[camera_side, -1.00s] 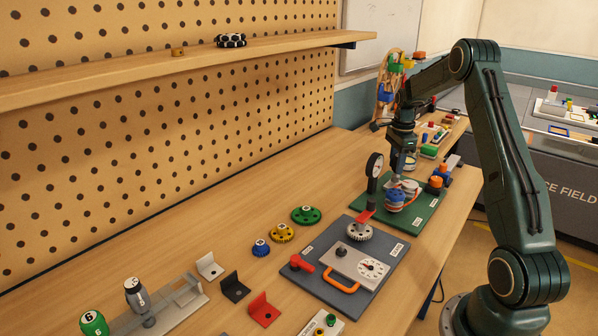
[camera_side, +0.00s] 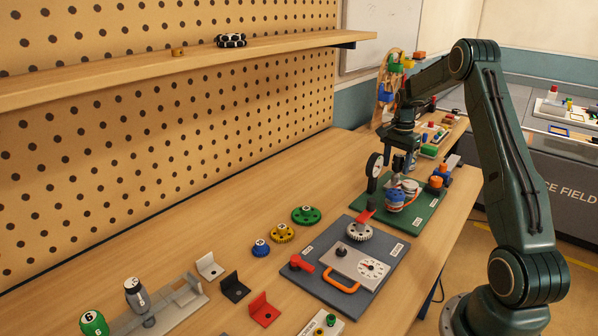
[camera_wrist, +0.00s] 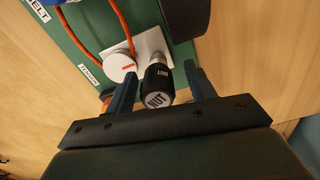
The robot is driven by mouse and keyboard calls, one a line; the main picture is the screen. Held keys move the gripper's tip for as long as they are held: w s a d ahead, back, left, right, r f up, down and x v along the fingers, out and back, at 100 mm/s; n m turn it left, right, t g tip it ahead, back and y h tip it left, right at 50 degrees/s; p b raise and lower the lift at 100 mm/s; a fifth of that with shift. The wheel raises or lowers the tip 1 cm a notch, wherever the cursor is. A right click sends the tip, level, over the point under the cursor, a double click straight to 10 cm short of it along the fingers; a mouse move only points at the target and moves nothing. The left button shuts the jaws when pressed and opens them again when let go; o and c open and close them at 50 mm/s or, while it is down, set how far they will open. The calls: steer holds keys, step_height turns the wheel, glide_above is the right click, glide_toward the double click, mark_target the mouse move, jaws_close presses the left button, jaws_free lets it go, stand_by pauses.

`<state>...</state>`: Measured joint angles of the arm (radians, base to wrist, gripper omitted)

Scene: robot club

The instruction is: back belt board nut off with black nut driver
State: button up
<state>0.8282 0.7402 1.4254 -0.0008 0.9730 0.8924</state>
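The green belt board (camera_side: 427,208) lies on the table, with an orange belt (camera_wrist: 89,43) running over it. The black nut driver (camera_wrist: 155,86), marked NUT on its end, stands over a white plate (camera_wrist: 152,46) on the board. My gripper (camera_side: 399,172) is low over the board. In the wrist view, my gripper (camera_wrist: 160,70) has one finger on each side of the driver's handle, with gaps visible, so it looks open around it. The nut is hidden under the driver. A white round knob (camera_wrist: 120,67) sits beside the driver.
A grey board (camera_side: 330,297) with a dial and orange handle lies in front of the belt board. Colored gears (camera_side: 306,215) lie to the left.

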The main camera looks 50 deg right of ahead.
steer(key=o, duration=0.3)
steer(key=shift+r, duration=0.1)
steer(key=shift+r, duration=2.7)
steer(key=o, duration=0.6)
steer(key=shift+r, duration=0.1)
